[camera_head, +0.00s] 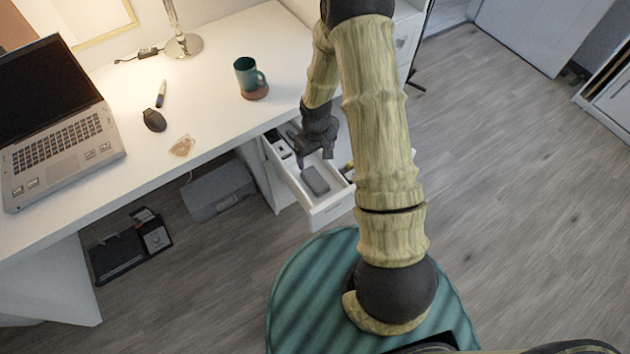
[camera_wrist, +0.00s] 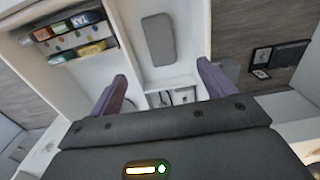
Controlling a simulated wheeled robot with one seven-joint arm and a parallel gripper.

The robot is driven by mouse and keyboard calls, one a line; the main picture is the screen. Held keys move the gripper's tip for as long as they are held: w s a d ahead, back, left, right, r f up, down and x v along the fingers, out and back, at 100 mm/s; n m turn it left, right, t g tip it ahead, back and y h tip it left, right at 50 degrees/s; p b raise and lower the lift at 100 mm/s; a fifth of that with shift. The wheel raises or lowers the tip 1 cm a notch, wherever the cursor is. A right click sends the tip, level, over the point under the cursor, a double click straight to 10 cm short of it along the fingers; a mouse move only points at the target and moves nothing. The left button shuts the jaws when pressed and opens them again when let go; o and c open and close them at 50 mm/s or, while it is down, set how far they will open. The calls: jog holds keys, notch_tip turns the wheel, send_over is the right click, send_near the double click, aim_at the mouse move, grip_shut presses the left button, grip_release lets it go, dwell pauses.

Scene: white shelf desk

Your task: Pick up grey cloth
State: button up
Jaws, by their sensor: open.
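A grey folded thing, apparently the grey cloth (camera_head: 314,180), lies flat in an open white drawer (camera_head: 333,211) under the desk. In the wrist view the grey cloth (camera_wrist: 158,40) is a rounded oblong on the drawer's white floor, fully visible. My gripper (camera_head: 313,160) hangs over the drawer, behind the cloth in the head view. In the wrist view my gripper (camera_wrist: 161,84) has its two fingers spread wide with nothing between them. The cloth lies beyond the fingertips, roughly in line with the gap, and is not touched.
Several small colourful packets (camera_wrist: 72,38) sit in a side compartment of the drawer. Small dark and white items (camera_wrist: 172,97) lie at another end. Open floor is to the right.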

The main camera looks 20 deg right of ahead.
send_over(316, 180)
notch_tip(316, 180, down, 8)
jog(key=shift+w+f, duration=0.1)
jog(key=shift+f, duration=0.1)
jog(key=shift+f, duration=2.6)
jog(key=c, duration=1.1)
jog(key=shift+r, duration=0.1)
